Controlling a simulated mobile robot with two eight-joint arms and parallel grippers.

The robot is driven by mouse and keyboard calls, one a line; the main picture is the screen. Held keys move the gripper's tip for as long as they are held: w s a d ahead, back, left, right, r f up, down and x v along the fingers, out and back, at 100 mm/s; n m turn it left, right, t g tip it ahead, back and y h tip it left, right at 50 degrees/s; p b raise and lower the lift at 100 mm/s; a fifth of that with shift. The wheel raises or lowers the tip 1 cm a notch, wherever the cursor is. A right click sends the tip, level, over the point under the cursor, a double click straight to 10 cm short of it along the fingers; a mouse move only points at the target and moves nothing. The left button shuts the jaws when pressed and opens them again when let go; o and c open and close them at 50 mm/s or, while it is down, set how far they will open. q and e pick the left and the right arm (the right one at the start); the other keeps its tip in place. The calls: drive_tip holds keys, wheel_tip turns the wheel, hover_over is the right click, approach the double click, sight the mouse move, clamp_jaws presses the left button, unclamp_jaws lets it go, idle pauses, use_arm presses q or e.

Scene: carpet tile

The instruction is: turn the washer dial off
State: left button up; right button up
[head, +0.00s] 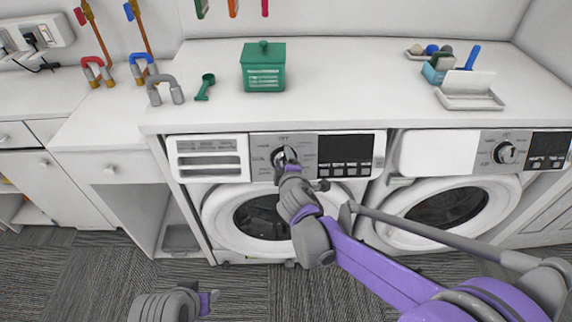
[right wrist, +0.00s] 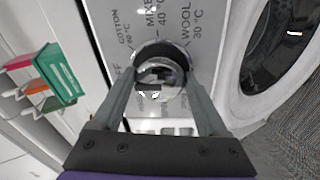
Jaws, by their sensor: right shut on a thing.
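The washer (head: 212,213) on the left stands under the white counter, with a grey control panel on its front. Its round silver dial (head: 291,154) is partly hidden by my right gripper (head: 284,160) in the head view. In the right wrist view the dial (right wrist: 160,80) sits between the two fingers of my right gripper (right wrist: 160,88), which are shut on it. Labels such as COTTON, MIXED and WOOL ring the dial. I cannot tell clearly which label it points to. My left gripper (head: 207,300) shows at the bottom left, away from the washer; its fingers are not clear.
A second machine (head: 432,152) with its own dial (head: 505,153) stands at the right. On the counter are a green box (head: 263,68), a green scoop (head: 204,87) and a white tray (head: 470,99). Carpet floor (head: 95,275) is open at the lower left.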

idle(0.5)
drive_tip(key=o, duration=1.3)
drive_tip(key=shift+c, duration=0.2)
drive_tip(key=shift+s, duration=0.1)
drive_tip(key=a+v, duration=0.1)
drive_tip(key=v, duration=0.9)
drive_tip(key=shift+s+d+r+p, duration=0.2)
drive_tip(key=shift+s+d+p, duration=0.1)
drive_tip(key=shift+d+p, duration=0.2)
drive_tip(key=shift+d, duration=0.15)
